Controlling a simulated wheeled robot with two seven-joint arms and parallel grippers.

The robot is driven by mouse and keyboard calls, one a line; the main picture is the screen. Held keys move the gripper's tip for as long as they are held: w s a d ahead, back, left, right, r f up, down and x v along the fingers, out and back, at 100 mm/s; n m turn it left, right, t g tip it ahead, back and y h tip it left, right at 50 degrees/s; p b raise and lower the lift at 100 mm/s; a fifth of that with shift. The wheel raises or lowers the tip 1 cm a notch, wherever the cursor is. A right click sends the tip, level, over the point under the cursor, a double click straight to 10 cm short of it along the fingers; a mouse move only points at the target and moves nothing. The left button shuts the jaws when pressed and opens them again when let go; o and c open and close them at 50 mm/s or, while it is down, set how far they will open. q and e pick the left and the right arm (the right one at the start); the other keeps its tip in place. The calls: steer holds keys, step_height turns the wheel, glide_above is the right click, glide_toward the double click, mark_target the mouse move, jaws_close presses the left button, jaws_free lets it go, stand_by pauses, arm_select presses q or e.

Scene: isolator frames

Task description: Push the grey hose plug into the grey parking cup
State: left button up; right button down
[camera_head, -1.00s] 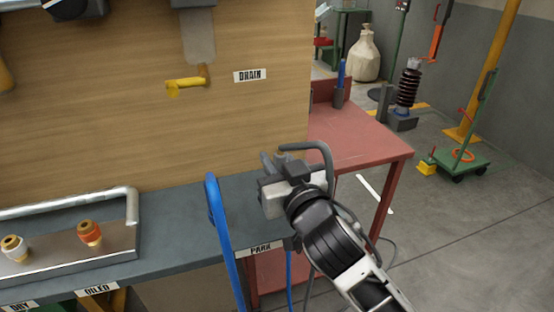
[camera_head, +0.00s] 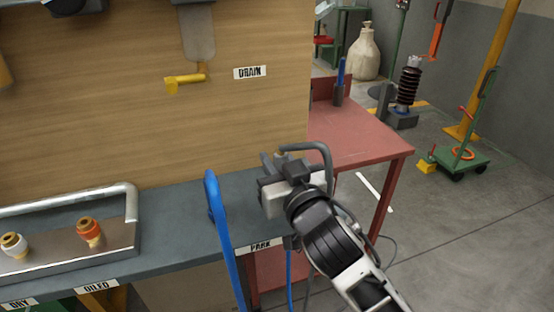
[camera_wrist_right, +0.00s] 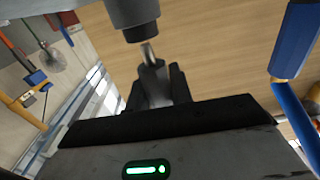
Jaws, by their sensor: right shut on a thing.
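My right gripper (camera_head: 278,168) is over the right end of the grey-blue bench, above the PARK label, and is shut on the grey hose plug. The grey hose (camera_head: 318,147) arches up beside the fingers and bends down on the right. In the right wrist view, a grey cylinder (camera_wrist_right: 133,12) with a dark collar and a thin metal stem lies just ahead of the closed fingers (camera_wrist_right: 155,82). My left gripper is out of view.
A blue hose (camera_head: 222,240) arches close to the left of my right gripper; its blue fitting (camera_wrist_right: 296,40) shows in the wrist view. A metal tray (camera_head: 70,262) holds two fittings at left. A wooden panel (camera_head: 110,100) stands behind. A red table (camera_head: 365,150) is at right.

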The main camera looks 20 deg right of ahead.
steer(key=shift+f+b, duration=0.8)
steer(key=shift+f, duration=0.3)
steer(key=c, duration=1.2)
jaws_free()
steer(key=shift+o, duration=0.2)
